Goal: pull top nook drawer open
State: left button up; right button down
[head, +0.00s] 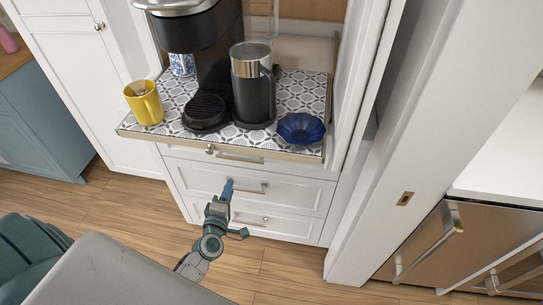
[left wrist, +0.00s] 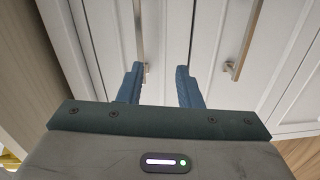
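The top nook drawer (head: 290,187) is a white front below the patterned tray and looks shut. Its bar handle (head: 250,188) is metal and horizontal. My left gripper (head: 228,188) is in front of the handle's left part. In the left wrist view my left gripper (left wrist: 159,82) has its two blue fingers apart with nothing held. One bar handle (left wrist: 139,35), apparently the top drawer's, has its end near the left fingertip, toward the inside of the gap. I cannot tell whether they touch. My right gripper is in neither view.
A lower drawer handle (head: 250,221) sits below. The patterned tray (head: 290,148) juts out above with a yellow mug (head: 144,103), coffee machine (head: 195,45), dark canister (head: 252,85) and blue bowl (head: 301,128). The wood floor (head: 130,215) in front is clear.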

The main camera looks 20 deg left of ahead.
aim_at(239, 158)
pick_arm(q)
jog(key=shift+n+t, duration=0.3)
jog(key=shift+n, duration=0.3)
jog(key=shift+d+r+p+x, duration=0.15)
jog(key=shift+r+x, duration=0.3)
jog(key=shift+x, duration=1.5)
jog(key=shift+d+r+p+x, duration=0.1)
jog(key=shift+r+x, duration=0.35)
jog(key=shift+x, duration=1.45)
jog(key=shift+r+p+x, duration=0.15)
jog(key=shift+r+x, duration=0.25)
jog(key=shift+x, duration=1.55)
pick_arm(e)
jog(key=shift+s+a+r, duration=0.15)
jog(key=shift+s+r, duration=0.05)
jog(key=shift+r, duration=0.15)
pick_arm(q)
grip_shut()
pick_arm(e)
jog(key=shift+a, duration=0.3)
